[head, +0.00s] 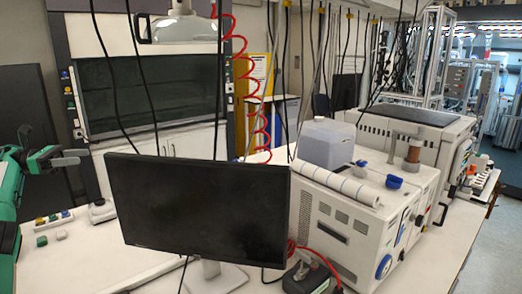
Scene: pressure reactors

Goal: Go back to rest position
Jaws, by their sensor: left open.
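My left gripper (68,157) is at the left edge, on my green arm. Its grey fingers point to the right, above the white bench. It is open, and nothing shows between its fingers. It is apart from the black monitor (197,208) to its right. My right gripper is not in view.
White instruments (340,215) stand right of the monitor, with a translucent container (325,143) on top. A red coiled hose (262,90) and black cables hang from above. Small coloured blocks (52,218) lie on the left of the bench (85,265). A fume hood (150,95) stands behind.

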